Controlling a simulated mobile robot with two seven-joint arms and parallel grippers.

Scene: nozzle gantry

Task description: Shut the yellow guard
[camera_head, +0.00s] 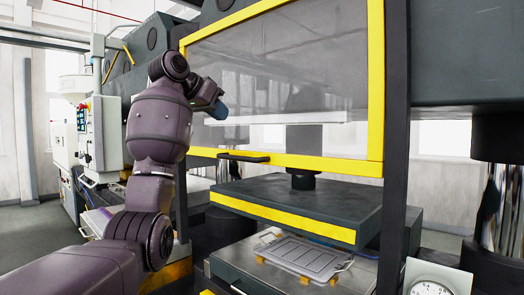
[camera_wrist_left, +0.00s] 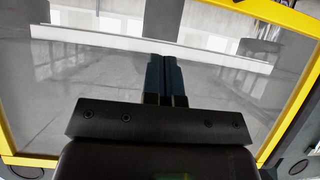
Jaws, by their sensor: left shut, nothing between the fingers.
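The yellow guard (camera_head: 374,90) is a clear panel in a yellow frame, set upright in the dark machine. Its lower bar sits above the press plate (camera_head: 300,200), with an open gap between them. A dark handle (camera_head: 243,157) is on the lower bar at the left. My left gripper (camera_head: 219,110) is shut and empty, in front of the panel's left part, above the handle. In the left wrist view the shut blue fingers (camera_wrist_left: 166,75) point at the clear panel, with the yellow frame (camera_wrist_left: 275,14) around it. I cannot tell whether they touch it. My right gripper is not in view.
Below the press plate, a grey tray-shaped part (camera_head: 303,257) lies on the machine bed. A dark post (camera_head: 393,150) stands right of the guard. A round gauge (camera_head: 431,287) is at the lower right. A control cabinet (camera_head: 103,135) stands at the left.

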